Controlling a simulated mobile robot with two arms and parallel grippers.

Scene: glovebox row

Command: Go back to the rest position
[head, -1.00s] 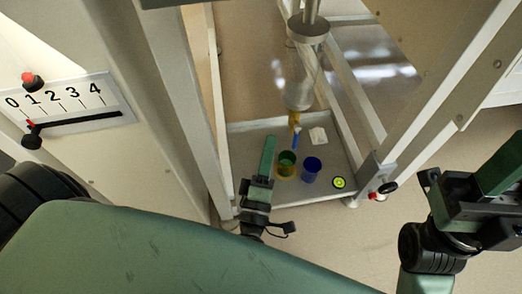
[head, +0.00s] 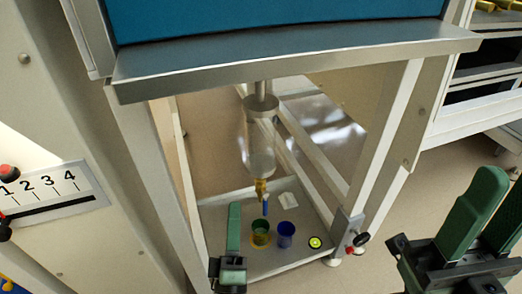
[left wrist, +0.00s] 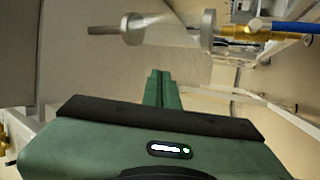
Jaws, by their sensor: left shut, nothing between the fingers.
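My left gripper (head: 234,228) is seen from above in the head view, over the left part of the grey tray (head: 275,262) and left of the cups. Its green fingers are together with nothing between them; they also show shut in the left wrist view (left wrist: 160,88). My right gripper (head: 488,215) is at the right edge of the head view, with its two green fingers apart and nothing seen between them. It is partly cut off by the frame.
A clear cylinder (head: 259,150) with a brass valve (head: 261,188) hangs above the tray. A green-yellow cup (head: 260,236) and a blue cup (head: 286,232) stand on it. A steel ledge (head: 300,65) and white frame posts (head: 385,150) surround this space. A numbered scale panel (head: 45,195) is left.

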